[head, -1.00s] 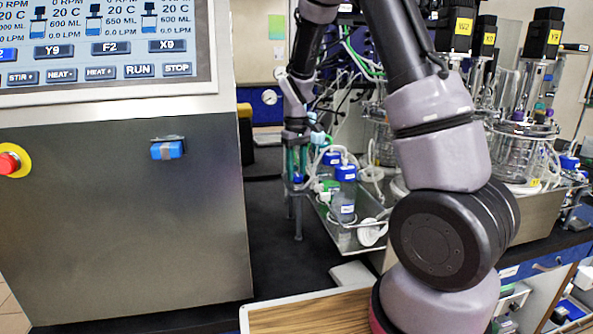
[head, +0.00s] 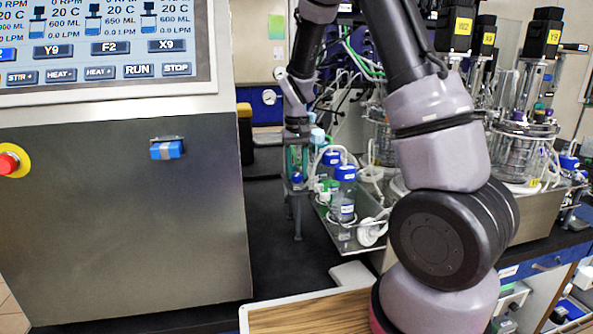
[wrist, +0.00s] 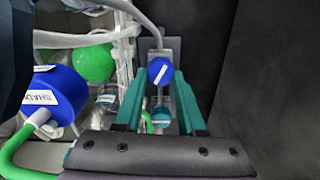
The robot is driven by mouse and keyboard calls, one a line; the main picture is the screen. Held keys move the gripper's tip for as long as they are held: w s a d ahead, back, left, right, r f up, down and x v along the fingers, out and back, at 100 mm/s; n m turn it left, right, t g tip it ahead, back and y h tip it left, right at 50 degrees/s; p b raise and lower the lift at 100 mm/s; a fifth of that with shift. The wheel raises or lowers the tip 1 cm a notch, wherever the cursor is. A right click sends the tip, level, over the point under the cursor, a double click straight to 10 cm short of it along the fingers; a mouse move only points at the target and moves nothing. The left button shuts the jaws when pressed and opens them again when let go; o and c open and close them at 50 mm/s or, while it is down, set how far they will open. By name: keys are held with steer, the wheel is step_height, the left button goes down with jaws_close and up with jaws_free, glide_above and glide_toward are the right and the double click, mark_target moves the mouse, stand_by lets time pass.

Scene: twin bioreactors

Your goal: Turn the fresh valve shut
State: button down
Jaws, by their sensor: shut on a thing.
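In the wrist view, my gripper (wrist: 160,82) has its two teal fingers on either side of a round blue knob (wrist: 160,70) with a white line, which I take to be the fresh valve's handle. The fingers are shut on it. The white line slants up to the right. The knob sits on a grey plate (wrist: 171,46), with a tube above it. A smaller teal and blue piece with a white label (wrist: 162,115) shows between the fingers, nearer my wrist. In the head view, my gripper (head: 297,172) points down at a small grey stand (head: 298,215); the knob is hard to make out there.
Left of my gripper in the wrist view are a labelled blue cap (wrist: 52,95), a green ball-like part (wrist: 93,62) and white tubes. In the head view, a metal tray (head: 345,238) holds bottles (head: 343,200) right of the stand. A large control cabinet (head: 120,240) stands left.

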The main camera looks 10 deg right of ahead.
mark_target(299, 174)
steer(key=m, duration=0.6)
steer(key=shift+d, duration=0.15)
steer(key=m, duration=0.6)
steer(key=shift+d, duration=0.1)
steer(key=shift+m, duration=0.3)
steer(key=c, duration=0.5)
jaws_free()
steer(key=shift+s, duration=0.1)
step_height(299, 174, up, 11)
